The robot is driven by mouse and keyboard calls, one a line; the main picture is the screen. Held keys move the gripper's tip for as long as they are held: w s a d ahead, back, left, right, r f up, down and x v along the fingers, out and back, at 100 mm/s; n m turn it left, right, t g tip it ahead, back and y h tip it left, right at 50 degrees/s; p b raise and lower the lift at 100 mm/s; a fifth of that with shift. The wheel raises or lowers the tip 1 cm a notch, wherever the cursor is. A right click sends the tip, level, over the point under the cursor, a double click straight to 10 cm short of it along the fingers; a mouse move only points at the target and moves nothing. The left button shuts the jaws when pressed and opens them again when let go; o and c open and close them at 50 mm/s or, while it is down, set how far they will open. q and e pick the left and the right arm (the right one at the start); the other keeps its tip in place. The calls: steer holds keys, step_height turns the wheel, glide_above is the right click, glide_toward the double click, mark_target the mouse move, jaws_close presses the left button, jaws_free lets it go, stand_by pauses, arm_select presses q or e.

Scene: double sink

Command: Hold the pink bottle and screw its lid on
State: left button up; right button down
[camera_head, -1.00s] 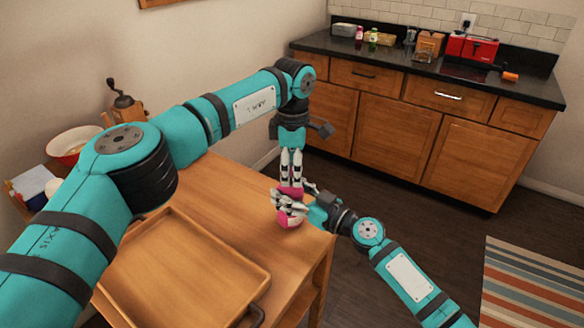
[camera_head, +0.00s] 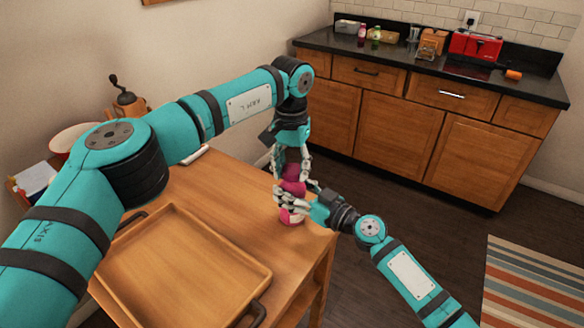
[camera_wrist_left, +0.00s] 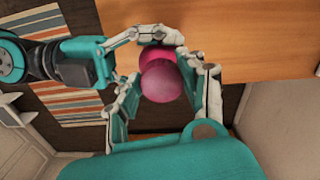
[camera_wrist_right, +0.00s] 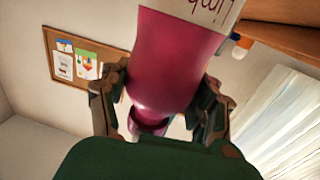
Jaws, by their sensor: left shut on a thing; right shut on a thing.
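The pink bottle (camera_head: 290,218) is upright near the right end of the wooden table, held by my right gripper (camera_head: 287,202) with its fingers shut around the body. The right wrist view shows its glossy pink body (camera_wrist_right: 172,60) and pale lettered label between the fingers. My left gripper (camera_head: 292,172) points down from above, shut on the rounded pink lid (camera_head: 293,171). The left wrist view shows the lid (camera_wrist_left: 162,82) between the left fingers, in line with the bottle. Fingers hide the joint, so I cannot tell whether the lid is seated.
A wooden tray (camera_head: 183,270) with dark handles takes up the table's near left part. A coffee grinder (camera_head: 127,102) and a bowl (camera_head: 72,138) stand at the left. The wooden table (camera_head: 232,193) is bare between tray and bottle.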

arm_select(q)
steer(key=o, duration=0.8)
steer(key=shift+c, duration=0.2)
steer(key=shift+r, duration=2.3)
steer(key=shift+c, duration=0.3)
